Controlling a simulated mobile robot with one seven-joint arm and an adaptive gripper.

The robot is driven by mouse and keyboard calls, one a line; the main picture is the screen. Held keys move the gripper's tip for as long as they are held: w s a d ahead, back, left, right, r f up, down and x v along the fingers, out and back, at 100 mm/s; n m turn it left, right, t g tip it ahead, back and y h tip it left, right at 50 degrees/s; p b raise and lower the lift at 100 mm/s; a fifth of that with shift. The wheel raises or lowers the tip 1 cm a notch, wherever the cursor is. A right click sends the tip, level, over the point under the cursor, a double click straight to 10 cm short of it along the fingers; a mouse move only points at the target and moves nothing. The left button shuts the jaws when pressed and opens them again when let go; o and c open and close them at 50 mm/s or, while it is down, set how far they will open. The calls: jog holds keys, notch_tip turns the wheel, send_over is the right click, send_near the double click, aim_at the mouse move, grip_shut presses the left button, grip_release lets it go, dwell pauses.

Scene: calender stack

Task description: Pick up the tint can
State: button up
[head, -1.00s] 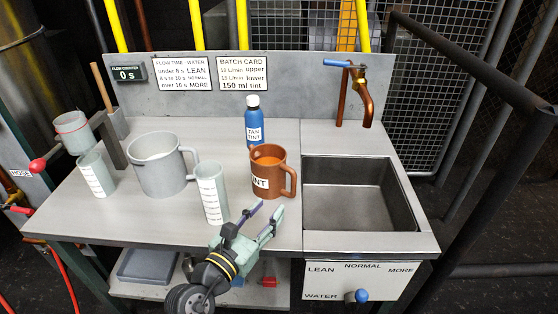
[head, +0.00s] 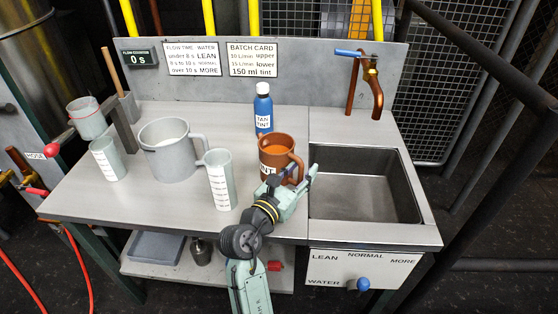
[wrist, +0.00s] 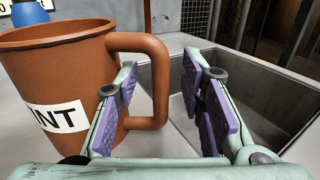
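The tint can (head: 275,153) is a brown-orange mug with a white label and a side handle. It stands upright on the bench, left of the sink. In the wrist view the can (wrist: 62,82) fills the left, its label partly reading "INT". Its handle (wrist: 158,92) shows between my fingers. My gripper (head: 292,176) is open at the can's right front. In the wrist view the left finger of my gripper (wrist: 160,88) overlaps the handle opening, and the right finger is clear of the handle. I cannot tell whether the left finger touches the can.
A sink (head: 365,190) lies to the right, with a tap (head: 376,92) above. A tall graduated beaker (head: 220,182) and a large grey jug (head: 168,152) stand to the left.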

jog(key=shift+w, duration=0.1)
jog(key=shift+c, duration=0.3)
grip_shut()
jog(key=shift+r, duration=0.1)
dwell(0.7)
